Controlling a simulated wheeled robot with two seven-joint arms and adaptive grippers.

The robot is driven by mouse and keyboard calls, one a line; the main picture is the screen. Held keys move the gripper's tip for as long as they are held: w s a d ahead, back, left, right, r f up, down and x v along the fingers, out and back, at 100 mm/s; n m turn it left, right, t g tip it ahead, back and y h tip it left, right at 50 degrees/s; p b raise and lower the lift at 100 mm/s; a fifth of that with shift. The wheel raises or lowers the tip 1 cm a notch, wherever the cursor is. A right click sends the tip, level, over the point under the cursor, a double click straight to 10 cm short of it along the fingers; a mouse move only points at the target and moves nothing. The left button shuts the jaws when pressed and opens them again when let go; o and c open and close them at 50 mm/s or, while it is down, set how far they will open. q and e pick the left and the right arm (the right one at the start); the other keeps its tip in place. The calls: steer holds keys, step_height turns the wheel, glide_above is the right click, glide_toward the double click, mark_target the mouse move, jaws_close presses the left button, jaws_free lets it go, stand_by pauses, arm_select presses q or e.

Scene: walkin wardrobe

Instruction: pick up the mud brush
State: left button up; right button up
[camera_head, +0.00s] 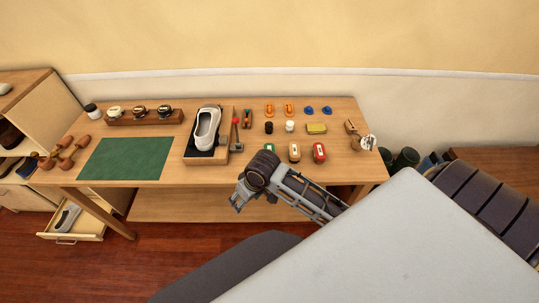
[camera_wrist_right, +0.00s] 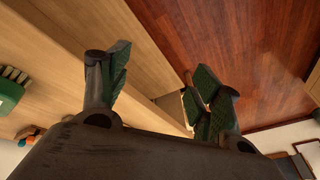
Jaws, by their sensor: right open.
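Three small block-shaped brushes stand in a row near the table's front edge in the head view: a green one (camera_head: 269,148), an orange-and-white one (camera_head: 294,152) and a red one (camera_head: 319,152). I cannot tell which is the mud brush. A green brush with pale bristles (camera_wrist_right: 9,92) shows at the left edge of the right wrist view. My right gripper (camera_head: 238,203) is in front of the table edge, below and left of the brushes. Its fingers are apart and empty in the wrist view (camera_wrist_right: 160,88). My left gripper is out of sight.
The wooden table (camera_head: 160,198) also holds a green mat (camera_head: 125,159), a grey-white shoe (camera_head: 206,127) on a stand, small jars, a yellow sponge-like block (camera_head: 316,128) and wooden shoe trees (camera_head: 73,148). An open drawer (camera_head: 73,228) is at lower left. Red-brown floor is clear in front.

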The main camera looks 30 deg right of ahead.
steer(key=w+r, duration=0.1)
steer(key=w, duration=0.1)
step_height(320, 180, up, 11)
steer(key=m+g+h, duration=0.2)
steer(key=m+g, duration=0.1)
steer(key=m, duration=0.5)
glide_above(270, 151)
steer(key=shift+w+d, duration=0.25)
steer(key=shift+a+f, duration=0.1)
steer(key=shift+f, duration=4.2)
steer(key=shift+f, duration=0.1)
steer(key=shift+s+a+f, duration=0.1)
steer(key=shift+f, duration=1.15)
steer(key=shift+a+f, duration=0.1)
steer(key=shift+f, duration=1.15)
